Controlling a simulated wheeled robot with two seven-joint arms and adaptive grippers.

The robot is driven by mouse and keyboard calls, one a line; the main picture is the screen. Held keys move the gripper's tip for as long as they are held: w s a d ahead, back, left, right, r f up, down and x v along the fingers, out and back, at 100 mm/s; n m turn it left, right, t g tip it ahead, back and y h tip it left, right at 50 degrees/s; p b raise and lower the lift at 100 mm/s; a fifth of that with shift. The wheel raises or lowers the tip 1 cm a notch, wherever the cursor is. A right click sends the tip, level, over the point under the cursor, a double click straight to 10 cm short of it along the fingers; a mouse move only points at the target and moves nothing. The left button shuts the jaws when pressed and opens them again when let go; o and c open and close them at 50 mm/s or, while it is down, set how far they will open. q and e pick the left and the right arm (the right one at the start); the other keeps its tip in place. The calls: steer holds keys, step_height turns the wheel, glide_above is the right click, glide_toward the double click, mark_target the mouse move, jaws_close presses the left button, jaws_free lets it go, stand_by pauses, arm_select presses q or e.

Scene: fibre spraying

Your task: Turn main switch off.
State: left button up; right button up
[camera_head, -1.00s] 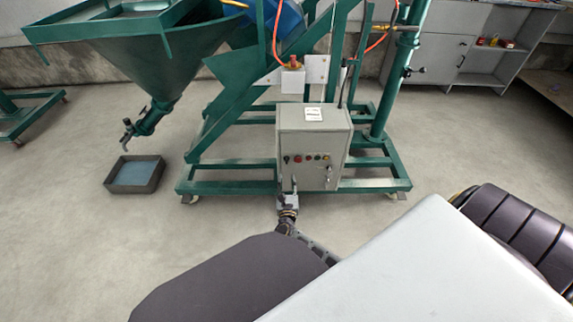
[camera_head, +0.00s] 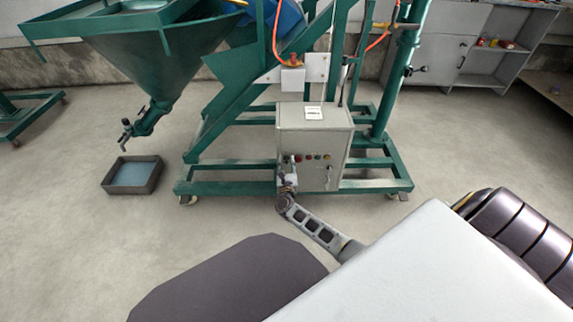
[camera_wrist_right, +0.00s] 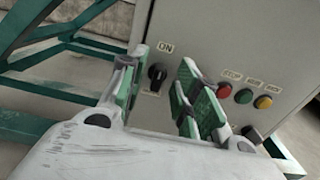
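The main switch (camera_wrist_right: 157,74) is a black rotary knob on the front of a light grey control box (camera_head: 313,128), under a label reading ON. In the right wrist view it shows between the two green-padded fingers of my right gripper (camera_wrist_right: 160,82). The fingers are spread, with a clear gap on each side of the knob. How far the fingertips are from the panel is hard to tell. In the head view my right gripper (camera_head: 289,164) covers the left part of the box front, hiding the switch. My left gripper is not in view.
Red (camera_wrist_right: 224,90), green (camera_wrist_right: 244,96) and yellow (camera_wrist_right: 263,102) buttons sit right of the switch, close to the right finger. The box stands on a green steel frame (camera_head: 235,187). A dark tray (camera_head: 133,175) lies on the floor at left. The floor in front is open.

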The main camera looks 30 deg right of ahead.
steer(key=shift+w+d, duration=0.1)
steer(key=shift+w, duration=0.15)
steer(key=shift+w+d, duration=0.1)
jaws_close()
